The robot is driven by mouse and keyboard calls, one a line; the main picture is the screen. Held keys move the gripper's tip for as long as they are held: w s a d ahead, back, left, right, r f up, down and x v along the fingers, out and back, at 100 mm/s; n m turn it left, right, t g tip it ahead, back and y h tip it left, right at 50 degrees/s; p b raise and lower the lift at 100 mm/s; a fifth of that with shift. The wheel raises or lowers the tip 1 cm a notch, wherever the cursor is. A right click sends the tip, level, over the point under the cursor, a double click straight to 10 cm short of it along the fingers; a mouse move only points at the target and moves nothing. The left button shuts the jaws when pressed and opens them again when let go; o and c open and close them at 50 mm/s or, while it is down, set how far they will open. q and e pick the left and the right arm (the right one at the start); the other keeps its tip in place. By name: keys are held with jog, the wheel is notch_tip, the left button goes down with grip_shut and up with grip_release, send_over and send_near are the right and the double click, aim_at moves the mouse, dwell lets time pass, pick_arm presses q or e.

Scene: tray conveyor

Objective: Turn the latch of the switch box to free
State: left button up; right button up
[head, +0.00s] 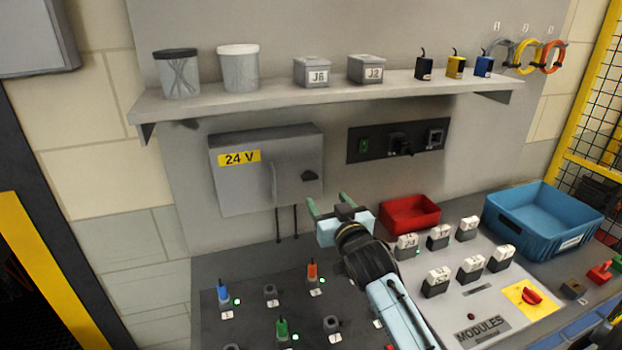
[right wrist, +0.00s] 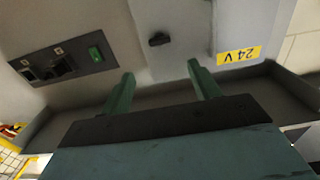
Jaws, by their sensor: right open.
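The grey switch box (head: 240,190) with a yellow 24 V label hangs on the back wall under the shelf. Its dark latch (head: 310,175) is on the right part of the door, beside a vertical handle (head: 273,184). My right gripper (head: 328,206) is open and empty, just below and right of the box, apart from the latch. In the right wrist view the picture is upside down: the box (right wrist: 185,50) and latch (right wrist: 159,39) show beyond the open fingers (right wrist: 157,85). My left gripper is not in view.
A shelf (head: 330,95) with jars and small boxes runs above. A dark switch panel (head: 358,152) is right of the box. A red bin (head: 410,214), a blue crate (head: 545,216) and several modules stand on the bench. Coloured plugs (head: 312,272) stand at front left.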

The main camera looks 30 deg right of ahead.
aim_at(311, 178)
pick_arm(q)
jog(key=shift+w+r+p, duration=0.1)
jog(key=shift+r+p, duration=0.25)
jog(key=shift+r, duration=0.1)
pick_arm(e)
jog(key=x, duration=1.1)
jog(key=shift+w, duration=0.15)
jog(key=shift+c, duration=0.4)
jog(key=c, duration=0.9)
